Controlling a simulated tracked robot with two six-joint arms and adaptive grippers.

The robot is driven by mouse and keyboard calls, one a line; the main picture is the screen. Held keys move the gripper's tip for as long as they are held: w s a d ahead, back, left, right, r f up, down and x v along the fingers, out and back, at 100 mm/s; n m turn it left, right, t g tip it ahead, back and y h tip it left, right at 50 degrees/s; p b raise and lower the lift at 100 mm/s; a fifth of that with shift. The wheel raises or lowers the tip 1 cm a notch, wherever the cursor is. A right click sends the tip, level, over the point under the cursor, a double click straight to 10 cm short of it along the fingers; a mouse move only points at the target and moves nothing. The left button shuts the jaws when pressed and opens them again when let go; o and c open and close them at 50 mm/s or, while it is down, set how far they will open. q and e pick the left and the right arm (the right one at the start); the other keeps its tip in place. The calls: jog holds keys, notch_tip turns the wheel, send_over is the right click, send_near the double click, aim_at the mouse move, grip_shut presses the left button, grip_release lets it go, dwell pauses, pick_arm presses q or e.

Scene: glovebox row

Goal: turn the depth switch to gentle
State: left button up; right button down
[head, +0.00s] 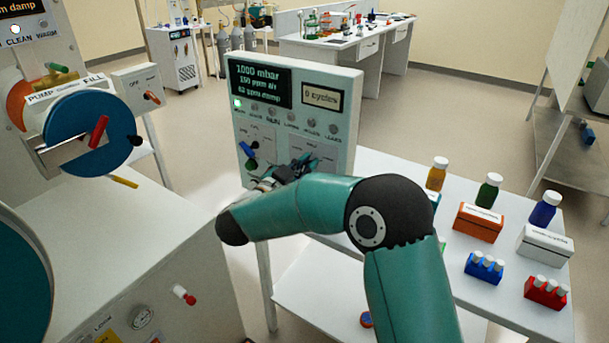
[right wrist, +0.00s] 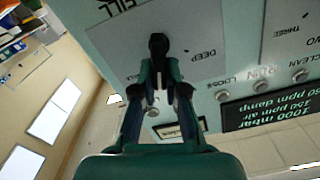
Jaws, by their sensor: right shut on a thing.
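The control panel (head: 345,115) stands upright on a white table. Its depth switch sits on the lower right plate, marked DEEP (right wrist: 197,58) in the right wrist view. The switch's dark handle (right wrist: 158,43) shows between my fingertips there, a little to the side of the word DEEP. The word for the other position is not readable. My right gripper (head: 303,168) is at the plate, shut on the handle; it also shows in the right wrist view (right wrist: 160,75). In the head view my gripper hides most of the switch. My left gripper is not in view.
Another switch (head: 250,155) sits on the plate to the left, close to my right gripper. A row of buttons (head: 290,118) runs above. Bottles, boxes and vial racks (head: 486,267) stand on the table to the right. A pump with a blue disc (head: 90,135) is at left.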

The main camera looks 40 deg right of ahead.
jog(key=shift+a, duration=0.1)
jog(key=c, duration=1.2)
grip_release()
jog(key=v, duration=1.2)
jog(key=shift+f, duration=0.15)
